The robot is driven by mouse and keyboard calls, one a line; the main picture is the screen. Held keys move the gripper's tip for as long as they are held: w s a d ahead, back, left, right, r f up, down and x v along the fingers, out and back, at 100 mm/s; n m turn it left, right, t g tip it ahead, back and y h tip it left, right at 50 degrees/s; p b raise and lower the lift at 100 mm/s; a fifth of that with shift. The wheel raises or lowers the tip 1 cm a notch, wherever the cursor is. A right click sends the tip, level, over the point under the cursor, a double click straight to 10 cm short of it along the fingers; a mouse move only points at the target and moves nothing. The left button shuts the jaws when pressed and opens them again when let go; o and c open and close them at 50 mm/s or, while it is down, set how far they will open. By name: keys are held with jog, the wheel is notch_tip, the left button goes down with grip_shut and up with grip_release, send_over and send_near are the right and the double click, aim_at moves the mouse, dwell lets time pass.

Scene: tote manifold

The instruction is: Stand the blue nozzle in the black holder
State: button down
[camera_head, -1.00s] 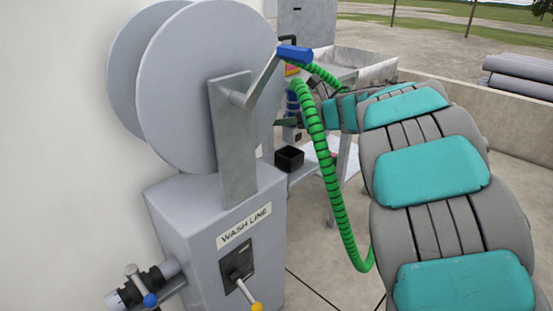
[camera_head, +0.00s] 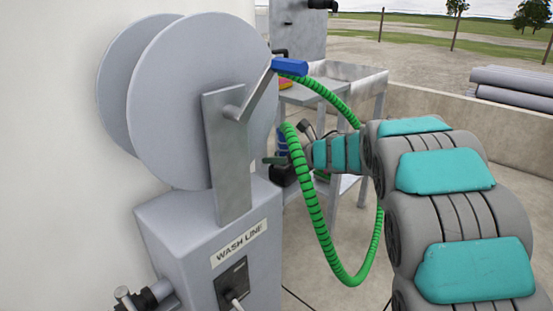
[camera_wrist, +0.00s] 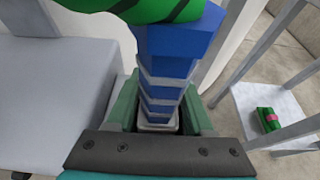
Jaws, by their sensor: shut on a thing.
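The blue nozzle (camera_wrist: 172,62) is gripped between the green fingers of my gripper (camera_wrist: 160,108) in the wrist view, with a green hose (camera_wrist: 140,8) at its upper end. In the head view the nozzle (camera_head: 282,138) shows as a small blue patch behind the hose. The black holder (camera_head: 283,176) is beside the reel cabinet in the head view. My gripper (camera_head: 279,160) is at or just above the holder there, partly hidden by the hose. I cannot tell whether the nozzle's lower end is inside the holder.
A grey hose reel (camera_head: 205,100) on a cabinet labelled WASH LINE (camera_head: 205,250) stands left, with a blue-handled crank (camera_head: 290,67). A metal cart (camera_head: 345,72) stands behind. A green object (camera_wrist: 268,119) lies on a shelf.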

jog(key=shift+f, duration=0.1)
jog(key=shift+c, duration=1.4)
grip_release()
jog(key=v, duration=1.2)
jog(key=shift+b, duration=0.3)
